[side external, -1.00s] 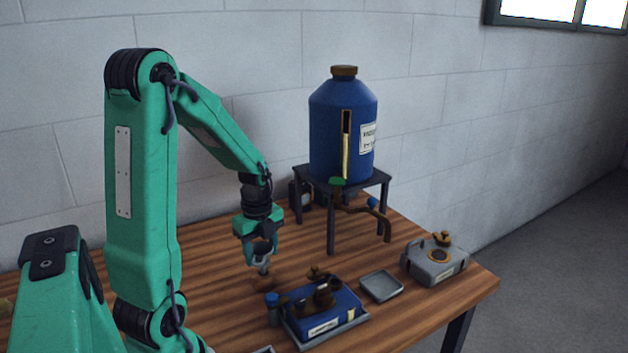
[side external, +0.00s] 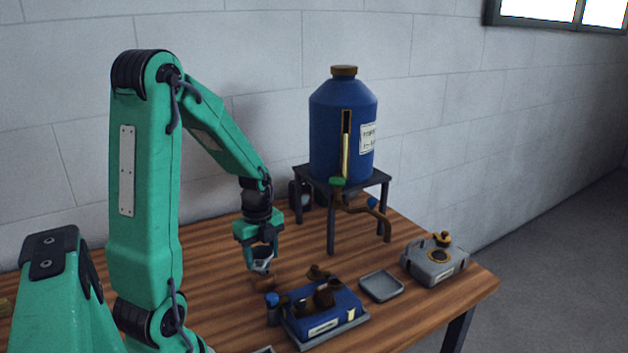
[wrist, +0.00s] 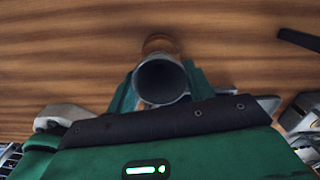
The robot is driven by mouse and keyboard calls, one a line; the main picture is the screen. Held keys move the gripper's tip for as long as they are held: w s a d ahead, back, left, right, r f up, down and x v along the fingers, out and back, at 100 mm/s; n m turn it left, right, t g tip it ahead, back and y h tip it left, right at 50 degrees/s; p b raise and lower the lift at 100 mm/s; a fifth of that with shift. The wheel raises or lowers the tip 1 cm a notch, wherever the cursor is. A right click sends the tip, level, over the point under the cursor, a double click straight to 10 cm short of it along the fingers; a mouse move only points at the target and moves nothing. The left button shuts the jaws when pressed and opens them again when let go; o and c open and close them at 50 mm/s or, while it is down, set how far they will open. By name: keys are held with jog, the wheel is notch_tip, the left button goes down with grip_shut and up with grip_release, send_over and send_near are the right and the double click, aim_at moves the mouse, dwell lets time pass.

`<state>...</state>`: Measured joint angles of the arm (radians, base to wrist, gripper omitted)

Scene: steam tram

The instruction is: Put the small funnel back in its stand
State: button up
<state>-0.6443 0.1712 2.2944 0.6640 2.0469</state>
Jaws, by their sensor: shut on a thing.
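My gripper (side external: 261,257) is shut on the small grey funnel (side external: 262,267) and holds it low over the wooden table. In the wrist view the funnel (wrist: 161,82) shows its round, dark mouth between my jaws. A low, round brown piece (side external: 263,284) is just below the funnel in the side view. It also shows partly behind the funnel's rim in the wrist view (wrist: 160,43). I cannot tell for sure whether this piece is the stand, or whether the funnel touches it. The funnel's spout is mostly hidden.
A blue case (side external: 322,312) with brown pieces on it stands close at right, beside a small blue-capped bottle (side external: 273,309). Further right are a grey tray (side external: 381,286) and a grey can (side external: 437,262). A blue tank (side external: 335,130) stands on a dark frame (side external: 331,225) behind.

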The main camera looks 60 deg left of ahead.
jog(key=shift+f, duration=0.9)
dwell(1.2)
jog(key=o, duration=1.1)
jog(key=shift+r, duration=0.1)
jog(key=shift+r, duration=3.85)
